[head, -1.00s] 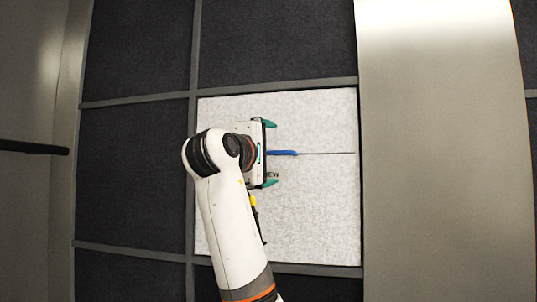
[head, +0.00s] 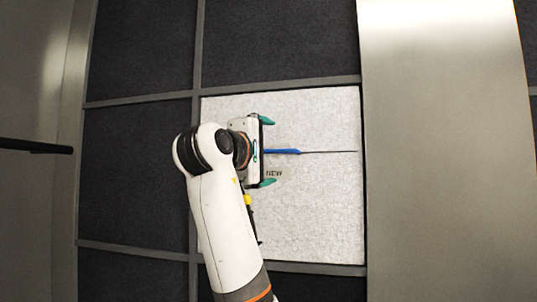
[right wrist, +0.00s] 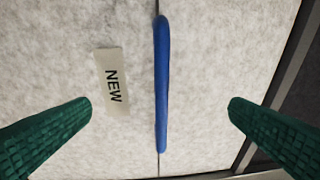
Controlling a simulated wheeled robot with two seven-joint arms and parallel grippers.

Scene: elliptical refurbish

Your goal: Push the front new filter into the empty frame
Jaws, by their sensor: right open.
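The new filter (head: 310,215) is a white, fleecy square panel within the grey grid of frames. A thin dark line runs across it, with a blue strip (head: 283,151) along part of it. A "NEW" label (head: 274,173) is beside the strip. In the right wrist view the blue strip (right wrist: 161,85) stands between the green fingertips, with the label (right wrist: 112,82) left of it. My right gripper (head: 267,151) is open over the panel, its fingers either side of the strip and apart from it. I cannot tell whether the fingertips touch the panel. My left gripper is not in view.
A plain metal panel (head: 445,160) stands at the right. A black bar (head: 35,146) juts in at the left.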

